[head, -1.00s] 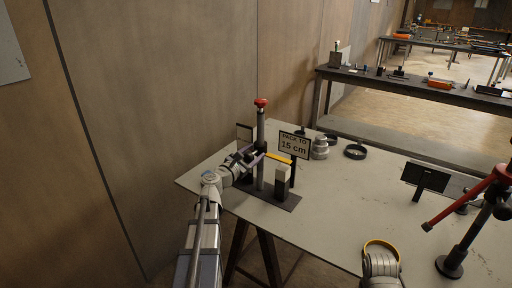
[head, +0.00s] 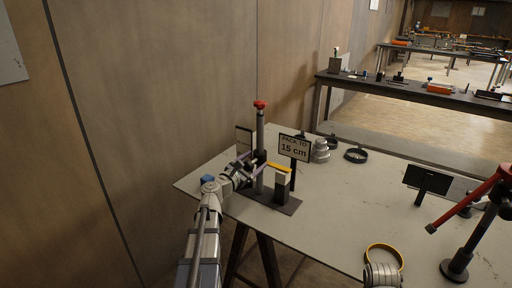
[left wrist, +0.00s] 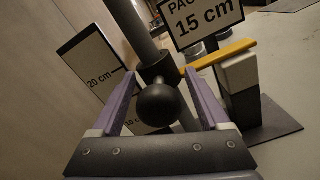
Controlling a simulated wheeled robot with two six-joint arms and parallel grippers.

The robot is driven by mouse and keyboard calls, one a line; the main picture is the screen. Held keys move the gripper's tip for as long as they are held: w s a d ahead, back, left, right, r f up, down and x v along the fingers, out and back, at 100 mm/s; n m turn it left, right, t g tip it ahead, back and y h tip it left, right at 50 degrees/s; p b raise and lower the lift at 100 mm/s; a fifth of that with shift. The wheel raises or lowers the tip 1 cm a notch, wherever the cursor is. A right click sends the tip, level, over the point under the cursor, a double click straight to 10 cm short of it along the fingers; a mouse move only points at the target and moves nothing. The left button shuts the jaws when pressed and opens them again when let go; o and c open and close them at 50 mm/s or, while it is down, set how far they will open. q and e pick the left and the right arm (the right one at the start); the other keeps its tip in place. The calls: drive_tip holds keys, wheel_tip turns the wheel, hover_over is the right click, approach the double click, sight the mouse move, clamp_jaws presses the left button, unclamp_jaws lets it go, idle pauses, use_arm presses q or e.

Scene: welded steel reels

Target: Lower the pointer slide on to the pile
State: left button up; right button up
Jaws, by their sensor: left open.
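The pointer slide is a dark collar with a round black knob (left wrist: 162,103) and a yellow pointer bar (left wrist: 218,56), on a steel post (head: 260,130) with a red top. The bar also shows in the head view (head: 279,167). It reaches right over the top of the pile, a white and dark block stack (left wrist: 240,73), also in the head view (head: 282,182). The bar is at the pile's top; I cannot tell whether it touches. My left gripper (left wrist: 158,80) is open, its purple fingers either side of the knob.
A "PACK TO 15 cm" sign (head: 294,149) stands close behind the pile. A scale plate (left wrist: 92,65) stands left of the post. Silver weights (head: 320,151) and a dark ring (head: 356,155) lie behind. A red-handled stand (head: 466,230) is at the right. The table middle is clear.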

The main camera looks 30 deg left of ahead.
sight(246, 167)
use_arm(q)
drive_tip(key=shift+s, duration=0.15)
drive_tip(key=shift+s+a, duration=0.2)
drive_tip(key=shift+s, duration=1.5)
drive_tip(key=shift+s+a, duration=0.2)
drive_tip(key=shift+s, duration=1.5)
